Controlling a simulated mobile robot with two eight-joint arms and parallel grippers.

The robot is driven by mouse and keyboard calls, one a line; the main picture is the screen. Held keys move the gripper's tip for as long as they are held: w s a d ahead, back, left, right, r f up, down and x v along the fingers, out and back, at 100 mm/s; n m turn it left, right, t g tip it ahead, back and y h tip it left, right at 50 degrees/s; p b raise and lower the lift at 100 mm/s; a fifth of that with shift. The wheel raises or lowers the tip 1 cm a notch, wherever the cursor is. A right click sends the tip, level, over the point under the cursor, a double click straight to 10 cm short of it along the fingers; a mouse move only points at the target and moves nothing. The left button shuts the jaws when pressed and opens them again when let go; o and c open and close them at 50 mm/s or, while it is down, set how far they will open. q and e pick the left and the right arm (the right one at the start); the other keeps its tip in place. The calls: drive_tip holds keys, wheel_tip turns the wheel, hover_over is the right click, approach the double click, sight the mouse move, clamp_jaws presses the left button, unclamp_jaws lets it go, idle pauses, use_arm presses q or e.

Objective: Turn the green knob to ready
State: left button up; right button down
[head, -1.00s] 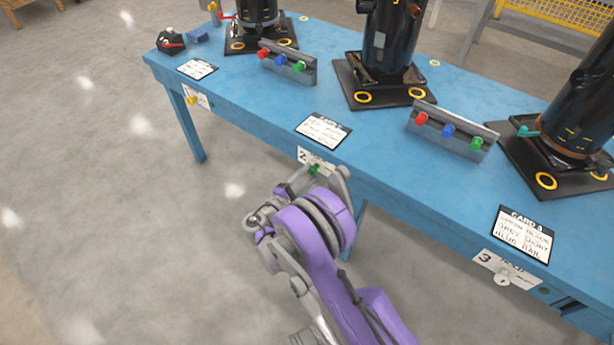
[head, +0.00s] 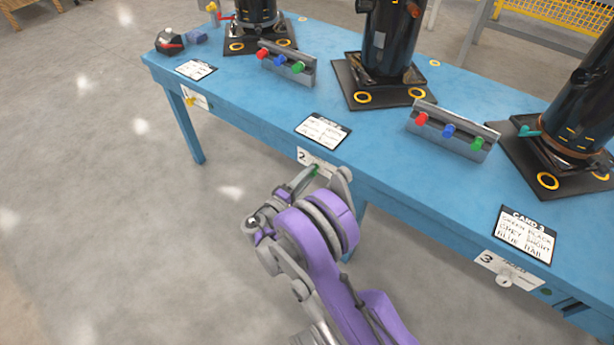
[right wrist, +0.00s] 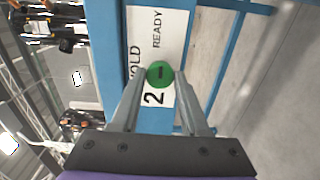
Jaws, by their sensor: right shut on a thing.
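The green knob (right wrist: 160,74) sits on a white label plate (right wrist: 172,28) marked 2, with the words HOLD and READY, on the blue table's front edge. In the right wrist view the plate appears turned sideways, and a dark mark on the knob's face runs roughly across the picture. My right gripper (right wrist: 160,78) is shut on the knob, one finger on each side. In the head view only a bit of the green knob (head: 316,169) shows past my right gripper (head: 312,172). My left gripper is not in view.
The blue table (head: 390,140) carries black compressors (head: 388,45), grey blocks with red, blue and green knobs (head: 452,130), and cards (head: 323,131). Another plate marked 3 (head: 509,270), with a pale knob, is on the front edge at right. Open floor lies at left.

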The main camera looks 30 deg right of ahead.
idle(0.3)
drive_tip(key=shift+c, duration=2)
unclamp_jaws()
drive_tip(key=shift+a, duration=0.1)
drive_tip(key=p+v, duration=0.1)
drive_tip(key=v, duration=0.9)
drive_tip(key=shift+s+a+p, duration=0.2)
drive_tip(key=shift+a+p, duration=0.1)
drive_tip(key=shift+d, duration=0.1)
